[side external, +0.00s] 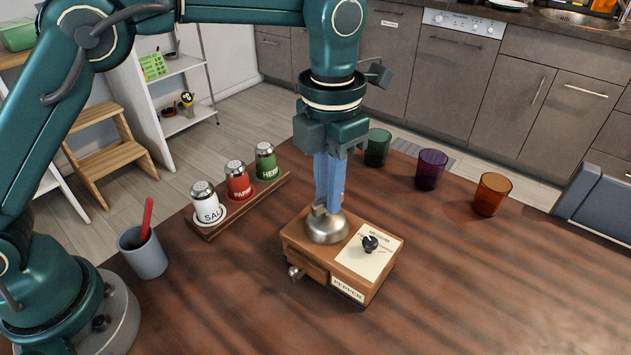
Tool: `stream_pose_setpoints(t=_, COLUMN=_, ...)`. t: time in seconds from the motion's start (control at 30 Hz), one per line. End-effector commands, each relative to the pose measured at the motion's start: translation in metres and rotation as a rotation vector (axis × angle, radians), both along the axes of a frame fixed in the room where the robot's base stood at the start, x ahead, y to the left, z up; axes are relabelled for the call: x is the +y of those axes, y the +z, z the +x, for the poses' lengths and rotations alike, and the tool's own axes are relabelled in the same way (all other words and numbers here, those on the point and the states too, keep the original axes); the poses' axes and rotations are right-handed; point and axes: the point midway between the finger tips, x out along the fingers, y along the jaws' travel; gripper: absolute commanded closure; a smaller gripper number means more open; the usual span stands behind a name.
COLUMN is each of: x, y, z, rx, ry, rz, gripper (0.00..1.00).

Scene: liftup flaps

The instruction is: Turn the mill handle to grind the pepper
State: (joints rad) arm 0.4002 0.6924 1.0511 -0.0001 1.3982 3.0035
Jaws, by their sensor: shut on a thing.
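The pepper mill (318,262) is a wooden box with a metal dome (326,227) on top and a "PEPPER" label on its front edge. A cream plate with a black knob (370,242) covers the right part of its top. A small metal knob (295,272) sticks out at its front left. My gripper (325,208) points straight down over the dome, its blue fingers shut on the mill handle at the dome's top. The fingers hide most of the handle, so its shape and direction cannot be made out.
A wooden rack (236,210) with salt, red and green shakers stands left of the mill. A grey cup (144,254) with a red-handled tool is farther left. Green (377,147), purple (430,169) and orange (491,194) glasses stand behind right. The table's front right is clear.

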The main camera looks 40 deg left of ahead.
Motion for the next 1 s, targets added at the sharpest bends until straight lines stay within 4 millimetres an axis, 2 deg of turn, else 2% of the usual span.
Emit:
stream_pose_setpoints(t=0.17, x=0.000, y=0.001, z=0.000, rx=-0.003, ry=0.001, rz=-0.002, gripper=1.00)
stream_pose_setpoints(t=0.2, x=0.000, y=0.001, z=0.000, rx=-0.003, ry=0.001, rz=-0.002, gripper=0.81)
stream_pose_setpoints(t=0.27, x=0.000, y=0.001, z=0.000, rx=-0.003, ry=0.001, rz=-0.002, gripper=0.59)
stream_pose_setpoints(t=0.3, x=0.000, y=0.001, z=0.000, rx=-0.003, ry=0.001, rz=-0.002, gripper=0.55)
stream_pose_setpoints(t=0.67, x=0.000, y=0.003, z=0.001, rx=-0.003, ry=0.002, rz=-0.001, gripper=0.55)
stream_pose_setpoints(t=1.0, x=-0.001, y=0.037, z=0.001, rx=-0.005, ry=0.001, rz=-0.002, gripper=0.55)
